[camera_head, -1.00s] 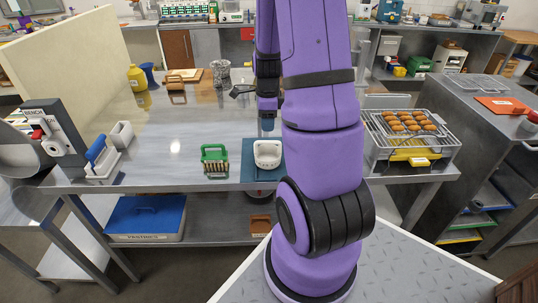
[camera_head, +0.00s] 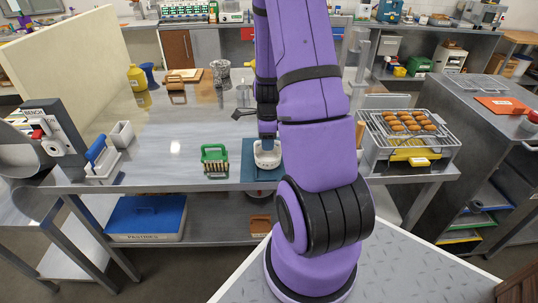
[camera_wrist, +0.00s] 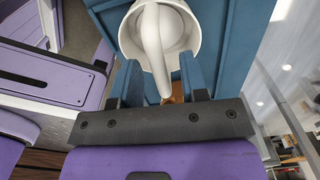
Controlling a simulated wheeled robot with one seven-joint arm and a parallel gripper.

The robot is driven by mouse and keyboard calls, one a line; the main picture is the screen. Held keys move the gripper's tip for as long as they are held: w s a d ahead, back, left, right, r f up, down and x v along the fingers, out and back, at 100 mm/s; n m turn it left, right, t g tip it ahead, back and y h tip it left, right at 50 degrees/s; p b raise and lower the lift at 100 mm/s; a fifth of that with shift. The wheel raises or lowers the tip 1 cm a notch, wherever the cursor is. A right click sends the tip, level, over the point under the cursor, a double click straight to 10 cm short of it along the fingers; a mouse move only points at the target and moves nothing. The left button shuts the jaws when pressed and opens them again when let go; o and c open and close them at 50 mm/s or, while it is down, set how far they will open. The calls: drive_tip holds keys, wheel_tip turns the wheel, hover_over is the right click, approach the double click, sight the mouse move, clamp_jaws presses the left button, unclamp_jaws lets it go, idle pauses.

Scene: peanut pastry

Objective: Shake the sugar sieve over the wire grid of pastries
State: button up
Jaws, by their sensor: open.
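The white cup-shaped vessel with a handle, seemingly the sugar sieve (camera_head: 267,160), stands on a teal mat at the front of the table. In the wrist view the sieve (camera_wrist: 184,38) shows from above, its handle reaching down between the two teal fingers. My gripper (camera_head: 267,143) is open just over the sieve, and in the wrist view the gripper (camera_wrist: 163,78) has a finger on each side of the handle. I cannot tell if either finger touches it. Several golden pastries (camera_head: 408,121) lie on the wire grid (camera_head: 440,137) at the right.
The teal mat (camera_head: 250,174) lies by the front table edge. A green-framed rack (camera_head: 214,158) stands just left of it. A yellow tray (camera_head: 408,155) sits under the grid. A small grey container (camera_head: 122,134) stands further left. The table's middle is mostly bare.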

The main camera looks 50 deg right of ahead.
clamp_jaws()
drive_tip(key=shift+r, duration=0.9)
drive_tip(key=shift+r, duration=1.6)
